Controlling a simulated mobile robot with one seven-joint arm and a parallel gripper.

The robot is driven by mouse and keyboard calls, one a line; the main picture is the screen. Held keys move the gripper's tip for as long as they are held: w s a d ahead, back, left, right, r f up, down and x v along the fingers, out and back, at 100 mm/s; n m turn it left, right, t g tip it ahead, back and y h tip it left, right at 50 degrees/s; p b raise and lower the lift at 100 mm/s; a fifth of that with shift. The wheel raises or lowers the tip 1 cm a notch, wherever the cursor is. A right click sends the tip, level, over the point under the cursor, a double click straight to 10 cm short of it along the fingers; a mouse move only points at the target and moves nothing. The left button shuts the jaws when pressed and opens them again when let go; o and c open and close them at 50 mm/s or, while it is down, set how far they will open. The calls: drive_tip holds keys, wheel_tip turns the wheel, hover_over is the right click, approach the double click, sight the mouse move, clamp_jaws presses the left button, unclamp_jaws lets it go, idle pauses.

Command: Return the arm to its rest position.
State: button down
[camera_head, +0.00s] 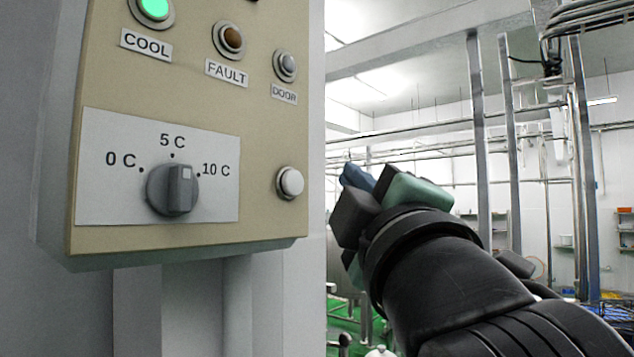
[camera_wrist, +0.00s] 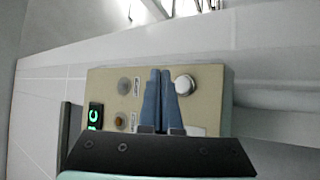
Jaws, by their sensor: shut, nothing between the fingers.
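My gripper (camera_head: 357,176) is at the end of my black arm, to the right of the beige control panel and apart from it in the head view. Part of the gripper is hidden behind my wrist. In the wrist view its two blue fingers (camera_wrist: 160,100) are together, with nothing between them. They overlap the panel (camera_wrist: 212,100) in that picture; the distance to it is hard to judge.
The control panel (camera_head: 255,225) carries a grey temperature knob (camera_head: 172,190), a white button (camera_head: 290,183), a lit green COOL lamp (camera_head: 154,8), and FAULT (camera_head: 229,40) and DOOR (camera_head: 285,66) lamps. Metal posts (camera_head: 480,140) and pipes stand in the room behind.

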drive_tip(key=s+f+m+t+h+b, duration=0.5)
drive_tip(key=s+f+m, duration=0.4)
drive_tip(key=m, duration=0.8)
drive_tip(key=s+a, duration=0.1)
drive_tip(key=s, duration=0.2)
drive_tip(key=shift+s+h, duration=0.3)
